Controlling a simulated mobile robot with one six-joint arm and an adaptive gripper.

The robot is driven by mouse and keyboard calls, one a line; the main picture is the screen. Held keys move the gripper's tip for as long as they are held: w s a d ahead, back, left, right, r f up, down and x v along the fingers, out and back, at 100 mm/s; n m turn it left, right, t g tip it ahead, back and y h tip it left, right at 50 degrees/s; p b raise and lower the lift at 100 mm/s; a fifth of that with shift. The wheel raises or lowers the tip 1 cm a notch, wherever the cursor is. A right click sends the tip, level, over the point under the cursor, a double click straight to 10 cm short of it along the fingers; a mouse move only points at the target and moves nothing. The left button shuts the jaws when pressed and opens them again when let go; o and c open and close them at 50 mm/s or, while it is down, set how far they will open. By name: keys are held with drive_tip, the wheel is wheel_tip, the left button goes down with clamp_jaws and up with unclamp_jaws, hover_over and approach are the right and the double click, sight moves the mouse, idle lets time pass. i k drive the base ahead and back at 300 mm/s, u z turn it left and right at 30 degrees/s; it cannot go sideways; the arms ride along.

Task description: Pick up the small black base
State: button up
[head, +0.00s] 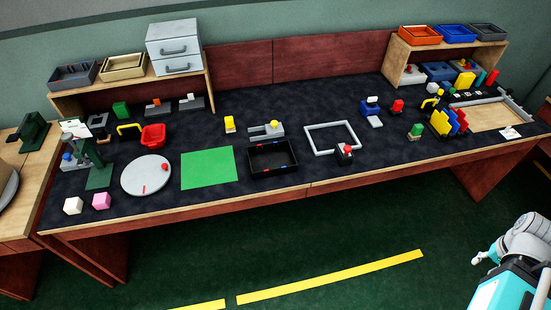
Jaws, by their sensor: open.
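A small black base (345,158) with a red knob on top stands near the front edge of the long dark worktop, at the lower right corner of a light grey square frame (309,140). It looks upright and nothing holds it. My gripper (479,258) is small in the picture at the lower right, over the green floor in front of the bench. It is open and empty, well apart from the base. The finger detail is hard to make out.
A black tray (251,170) stands left of the frame. A green mat (208,168) and a round grey disc (146,176) lie further left. A green knob piece (416,131) and a wooden tray (497,116) are to the right. The worktop's front strip is mostly clear.

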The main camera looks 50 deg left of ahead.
sight(276, 158)
drive_tip(key=u, duration=0.05)
drive_tip(key=k, duration=1.25)
drive_tip(key=u, duration=1.35)
drive_tip(key=i, duration=0.95)
drive_tip(key=u, duration=0.05)
